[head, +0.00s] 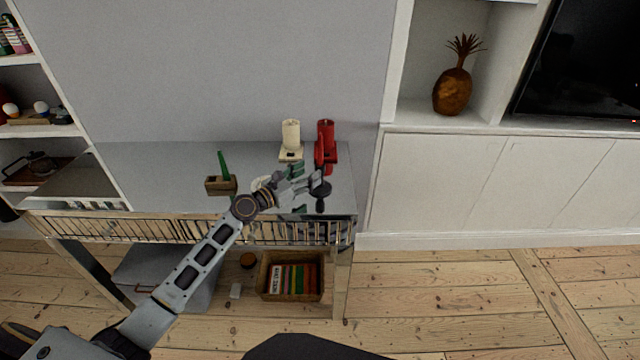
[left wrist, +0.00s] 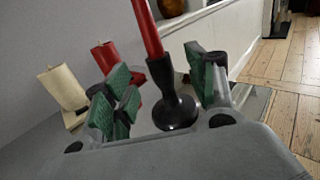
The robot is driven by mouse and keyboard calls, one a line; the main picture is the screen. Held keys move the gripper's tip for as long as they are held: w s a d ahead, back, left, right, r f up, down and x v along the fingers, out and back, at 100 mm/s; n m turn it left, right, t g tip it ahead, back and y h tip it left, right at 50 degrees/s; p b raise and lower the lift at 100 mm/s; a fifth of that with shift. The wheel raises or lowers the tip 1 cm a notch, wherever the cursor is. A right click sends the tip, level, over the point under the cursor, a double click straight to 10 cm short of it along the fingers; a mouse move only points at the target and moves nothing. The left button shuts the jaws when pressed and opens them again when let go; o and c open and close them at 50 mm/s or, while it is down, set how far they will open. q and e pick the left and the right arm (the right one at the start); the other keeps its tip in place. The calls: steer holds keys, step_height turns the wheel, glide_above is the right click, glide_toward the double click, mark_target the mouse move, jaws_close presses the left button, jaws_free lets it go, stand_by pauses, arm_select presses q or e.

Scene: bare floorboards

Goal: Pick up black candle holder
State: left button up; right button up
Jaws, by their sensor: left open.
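The black candle holder (head: 321,189) stands upright on the grey tabletop of the console table (head: 165,165), near its right end, with a red taper candle (left wrist: 147,27) in it. In the left wrist view the black holder (left wrist: 172,106) has a round flared base and shows between the green finger pads. My left gripper (head: 303,188) is open at the holder, with its fingers pointing right. The left wrist view shows the fingers (left wrist: 165,88) on either side of the holder; I cannot tell whether they touch it. My right gripper is not in view.
Behind the holder stand a cream candle (head: 291,134) and a red candle (head: 326,132) on square bases. A wooden box with a green item (head: 221,185) is at left. A basket of books (head: 291,276) sits on the lower shelf. A white cabinet (head: 470,185) stands at right.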

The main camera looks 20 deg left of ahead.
mark_target(316, 168)
arm_select(q)
steer(key=shift+w+d, duration=0.2)
steer(key=shift+w, duration=0.15)
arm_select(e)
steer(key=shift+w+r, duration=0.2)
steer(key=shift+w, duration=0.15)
arm_select(q)
steer(key=shift+w, duration=0.15)
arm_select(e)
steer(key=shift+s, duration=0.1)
arm_select(q)
steer(key=shift+w+d, duration=0.2)
steer(key=shift+w, duration=0.1)
steer(key=shift+w+d+r, duration=0.1)
steer(key=shift+w+d, duration=0.2)
steer(key=shift+w, duration=0.25)
steer(key=shift+x, duration=0.9)
steer(key=shift+w+d+b, duration=0.15)
steer(key=shift+w+b, duration=0.15)
steer(key=shift+w, duration=0.15)
steer(key=shift+w+d, duration=0.1)
steer(key=shift+w, duration=0.05)
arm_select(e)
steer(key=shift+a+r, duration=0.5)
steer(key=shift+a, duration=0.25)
